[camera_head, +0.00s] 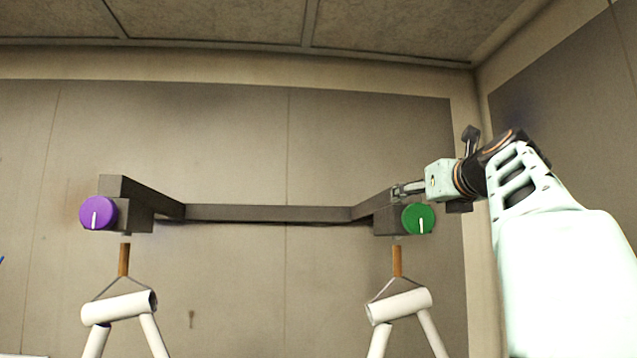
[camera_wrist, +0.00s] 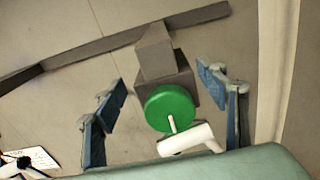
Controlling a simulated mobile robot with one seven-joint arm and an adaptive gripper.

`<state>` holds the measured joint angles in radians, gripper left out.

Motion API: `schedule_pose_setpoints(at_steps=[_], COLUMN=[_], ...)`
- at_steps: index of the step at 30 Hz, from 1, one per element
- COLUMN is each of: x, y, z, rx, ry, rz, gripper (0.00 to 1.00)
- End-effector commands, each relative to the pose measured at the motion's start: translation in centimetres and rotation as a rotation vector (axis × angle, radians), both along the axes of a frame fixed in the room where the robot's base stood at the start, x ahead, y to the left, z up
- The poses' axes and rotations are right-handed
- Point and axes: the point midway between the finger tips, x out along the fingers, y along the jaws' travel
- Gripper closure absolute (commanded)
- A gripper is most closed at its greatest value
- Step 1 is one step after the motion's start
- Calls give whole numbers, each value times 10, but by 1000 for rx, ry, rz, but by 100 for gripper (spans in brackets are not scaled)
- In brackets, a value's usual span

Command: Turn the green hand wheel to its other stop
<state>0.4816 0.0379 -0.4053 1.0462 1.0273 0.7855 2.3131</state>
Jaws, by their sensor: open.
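The green hand wheel (camera_head: 419,219) is a round disc with a white mark, on the block at the right end of a dark bar. In the head view its mark points down. My gripper (camera_head: 399,190) is at the upper left of the wheel in that view, by the bar's end. In the wrist view the wheel (camera_wrist: 170,108) lies between the two blue fingers of my gripper (camera_wrist: 167,104), with a gap on both sides. The fingers are open and hold nothing. I cannot tell how far the wheel is from the fingertips in depth.
A purple wheel (camera_head: 98,213) with a white mark sits on the bar's left end. The dark bar (camera_head: 270,213) runs between the ends. White tube frames (camera_head: 398,306) (camera_head: 119,307) hang below each end. A side wall (camera_head: 575,140) stands at the right.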

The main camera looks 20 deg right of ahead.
Motion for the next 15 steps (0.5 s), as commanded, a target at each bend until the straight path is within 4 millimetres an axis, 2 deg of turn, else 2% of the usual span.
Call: schedule_pose_setpoints(at_steps=[6, 15], x=[0, 0], y=[-1, -1], z=[23, 46], rx=[-2, 0], ry=[0, -2], rz=[-2, 0], gripper=[34, 34])
